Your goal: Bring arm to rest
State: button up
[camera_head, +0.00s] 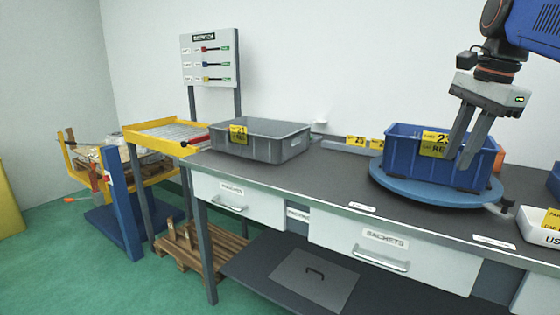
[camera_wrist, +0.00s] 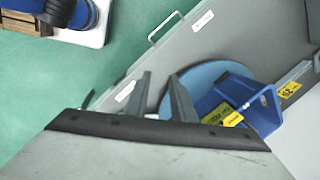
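My gripper (camera_head: 457,158) hangs at the right in the head view, fingers pointing down and overlapping the front of a blue bin. In the wrist view my gripper (camera_wrist: 160,75) shows two grey fingers with a clear gap and nothing between them. The blue bin (camera_head: 400,150) has a yellow label and stands on a round blue turntable (camera_head: 390,182). The height of the fingertips above the bench is hard to tell.
The dark bench (camera_head: 330,178) holds a grey bin (camera_head: 265,148) at its left. A white labelled container (camera_head: 535,230) sits at the right edge. A switch board (camera_head: 209,62) stands behind a yellow tray table (camera_head: 140,138). The bench middle is clear.

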jog(key=s+a+f+n+t, duration=0.1)
jog(key=s+f+n, duration=0.4)
jog(key=f, duration=0.5)
jog(key=s+a+f+n+t, duration=0.1)
jog(key=s+a+f+n, duration=0.3)
jog(key=f, duration=0.6)
jog(key=s+a+f+n, duration=0.2)
jog(key=s+f+n, duration=0.4)
jog(key=f, duration=0.4)
jog(key=shift+a+f+n+t+h, duration=0.3)
jog(key=shift+f+n+t+h, duration=0.1)
jog(key=shift+n, duration=0.3)
jog(key=shift+s+r, duration=0.1)
